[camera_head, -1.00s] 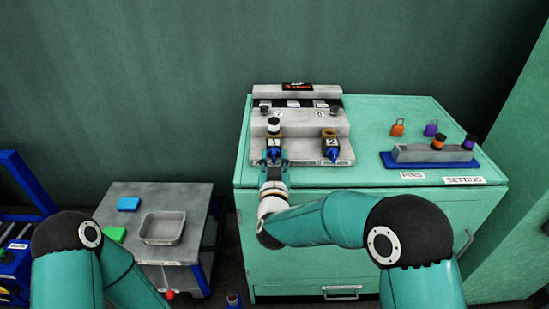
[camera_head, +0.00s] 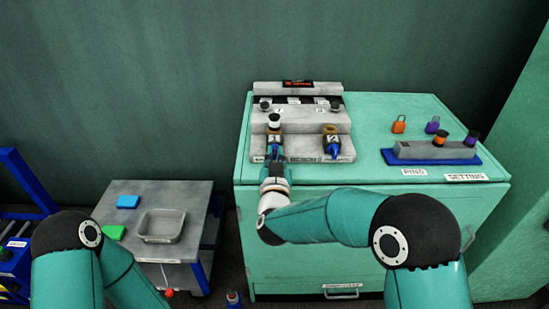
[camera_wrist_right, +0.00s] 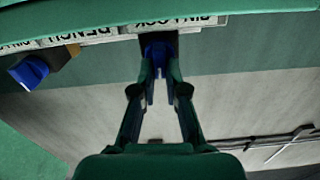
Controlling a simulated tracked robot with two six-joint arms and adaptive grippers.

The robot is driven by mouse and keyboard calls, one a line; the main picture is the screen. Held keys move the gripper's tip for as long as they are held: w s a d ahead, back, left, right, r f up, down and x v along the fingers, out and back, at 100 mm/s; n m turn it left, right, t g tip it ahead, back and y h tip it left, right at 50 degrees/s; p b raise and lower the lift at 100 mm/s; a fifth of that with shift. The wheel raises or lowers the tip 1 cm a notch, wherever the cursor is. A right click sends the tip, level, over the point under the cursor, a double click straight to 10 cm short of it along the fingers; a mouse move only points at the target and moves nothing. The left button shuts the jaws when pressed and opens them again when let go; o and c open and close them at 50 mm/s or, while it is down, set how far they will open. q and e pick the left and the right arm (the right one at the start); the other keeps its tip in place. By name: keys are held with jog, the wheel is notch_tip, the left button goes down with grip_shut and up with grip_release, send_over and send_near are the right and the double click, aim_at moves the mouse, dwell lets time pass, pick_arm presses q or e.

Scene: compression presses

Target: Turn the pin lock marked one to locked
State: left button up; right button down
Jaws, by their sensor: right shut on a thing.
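In the right wrist view, the gripper (camera_wrist_right: 159,75) is shut on the lock's blue knob (camera_wrist_right: 157,50), which shows between the fingertips. The knob's exact angle is hard to tell behind the fingers. The pin lock marked two (camera_head: 331,142) stands to the right; its blue knob shows in the wrist view (camera_wrist_right: 30,71). My left gripper is out of view.
The press block (camera_head: 301,116) stands on a green cabinet (camera_head: 380,180). A grey side table (camera_head: 145,200) with a metal tray is at left.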

jog(key=m+b, duration=0.4)
jog(key=b, duration=0.1)
jog(key=f+m+b, duration=0.1)
jog(key=m+b, duration=0.3)
jog(key=b, duration=0.2)
jog(key=d+m+b, duration=0.1)
jog(key=m+b, duration=0.3)
jog(key=b, duration=0.1)
jog(key=shift+f+m, duration=0.2)
jog(key=shift+m, duration=0.2)
jog(key=shift+d+f+m+b, duration=0.1)
jog(key=shift+m+b, duration=1.9)
jog(key=shift+m, duration=0.2)
jog(key=c, duration=1.2)
grip_release()
jog(key=shift+d, duration=0.1)
jog(key=shift+s, duration=0.1)
jog(key=s, duration=1.1)
jog(key=shift+s, duration=0.4)
